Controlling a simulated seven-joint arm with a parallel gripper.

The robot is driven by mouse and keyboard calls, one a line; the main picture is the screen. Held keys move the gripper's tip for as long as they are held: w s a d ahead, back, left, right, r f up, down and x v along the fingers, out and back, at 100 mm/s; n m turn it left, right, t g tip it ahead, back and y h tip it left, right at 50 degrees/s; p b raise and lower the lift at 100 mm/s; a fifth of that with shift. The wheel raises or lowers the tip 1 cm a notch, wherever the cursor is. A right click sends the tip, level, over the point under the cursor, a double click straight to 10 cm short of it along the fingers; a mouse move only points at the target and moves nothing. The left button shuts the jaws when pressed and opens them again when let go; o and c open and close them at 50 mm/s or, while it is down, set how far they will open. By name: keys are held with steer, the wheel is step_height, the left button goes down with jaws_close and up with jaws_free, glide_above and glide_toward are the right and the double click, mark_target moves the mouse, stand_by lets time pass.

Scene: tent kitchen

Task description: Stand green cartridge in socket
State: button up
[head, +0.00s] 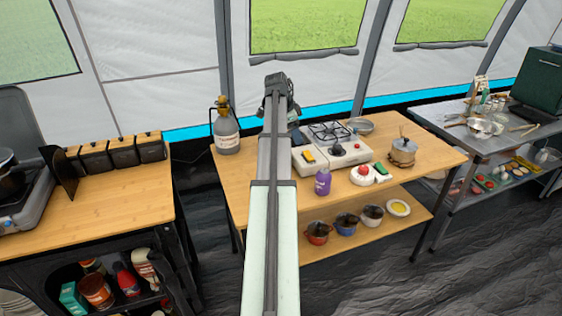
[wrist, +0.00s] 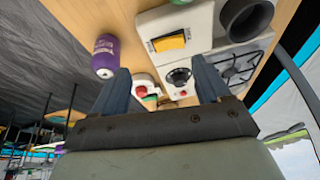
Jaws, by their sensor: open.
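My gripper (wrist: 162,66) is open and empty, with the worktable below it in the wrist view. In the head view the gripper (head: 280,84) is at the far end of my arm, above the table's back left. A small green piece (head: 381,173) lies on the right of the table beside a round red button; it may be the green cartridge. It shows partly between my fingers in the wrist view (wrist: 150,103). A dark hollow cylinder (wrist: 246,18) stands beyond the white box; I cannot tell whether it is the socket. My arm hides much of that area in the head view.
A white box with a yellow switch (wrist: 172,41) stands left of the stove (head: 342,149). The red button (head: 364,172), a pot (head: 402,152) and a large bottle (head: 226,135) share the table (head: 437,152).

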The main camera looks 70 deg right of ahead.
steer(key=w+a+n+t, duration=0.3)
steer(key=w+n+t, duration=0.1)
steer(key=n, duration=1.2)
steer(key=shift+h, duration=0.4)
steer(key=x, duration=0.7)
steer(key=shift+w+d+f, duration=0.15)
steer(key=shift+d+f, duration=0.15)
steer(key=shift+d, duration=0.05)
steer(key=shift+x, duration=2.65)
steer(key=shift+c, duration=0.3)
steer(key=c, duration=1)
